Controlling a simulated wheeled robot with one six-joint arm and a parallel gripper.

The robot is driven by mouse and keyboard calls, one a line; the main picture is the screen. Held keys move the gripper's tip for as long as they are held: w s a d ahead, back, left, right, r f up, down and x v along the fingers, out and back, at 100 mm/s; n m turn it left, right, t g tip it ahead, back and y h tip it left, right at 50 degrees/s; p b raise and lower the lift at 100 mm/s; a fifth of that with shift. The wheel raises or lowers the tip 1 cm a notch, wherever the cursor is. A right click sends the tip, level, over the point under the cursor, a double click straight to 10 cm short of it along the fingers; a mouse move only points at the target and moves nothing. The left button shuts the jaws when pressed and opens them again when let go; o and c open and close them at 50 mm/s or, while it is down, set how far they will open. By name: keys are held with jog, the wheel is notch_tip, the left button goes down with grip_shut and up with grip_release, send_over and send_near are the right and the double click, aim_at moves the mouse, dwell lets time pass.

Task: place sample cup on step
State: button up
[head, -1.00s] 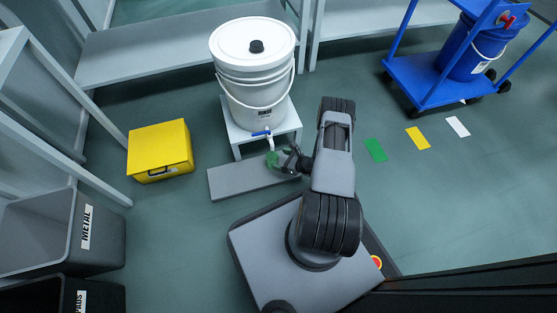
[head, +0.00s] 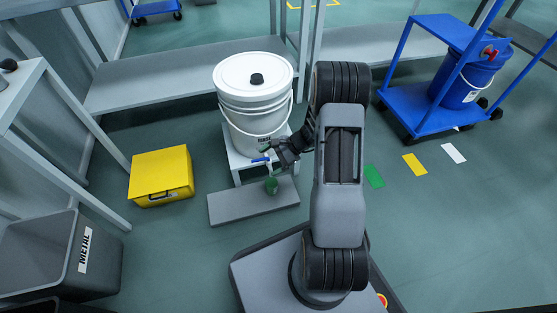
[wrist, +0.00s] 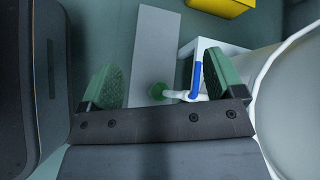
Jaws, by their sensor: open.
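The small green sample cup (head: 271,186) stands on the low grey step (head: 233,206), near its right end and below the bucket's tap. In the wrist view the cup (wrist: 157,91) shows on the step (wrist: 150,45), by the white spout. My gripper (head: 285,150) is above the cup, close to the tap, in the head view. In the wrist view my gripper (wrist: 160,70) is open, with its green-padded fingers apart and nothing held between them. The spout partly hides the cup's surroundings.
A white lidded bucket (head: 254,90) with a blue-handled tap (head: 261,159) sits on a small white stand (head: 236,165) behind the step. A yellow case (head: 160,175) lies to the left. A blue cart (head: 425,100) stands at the right. Floor right of my arm is mostly clear.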

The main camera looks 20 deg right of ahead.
jog(key=s+a+r+n+h, duration=0.2)
jog(key=s+r+n+h, duration=0.3)
jog(key=r, duration=0.5)
jog(key=s+a+r+n+h, duration=0.2)
jog(key=s+r+n+h, duration=0.3)
jog(key=s+r+n, duration=0.4)
jog(key=shift+s+r+n, duration=0.4)
jog(key=shift+s+r, duration=0.05)
jog(key=shift+r, duration=0.35)
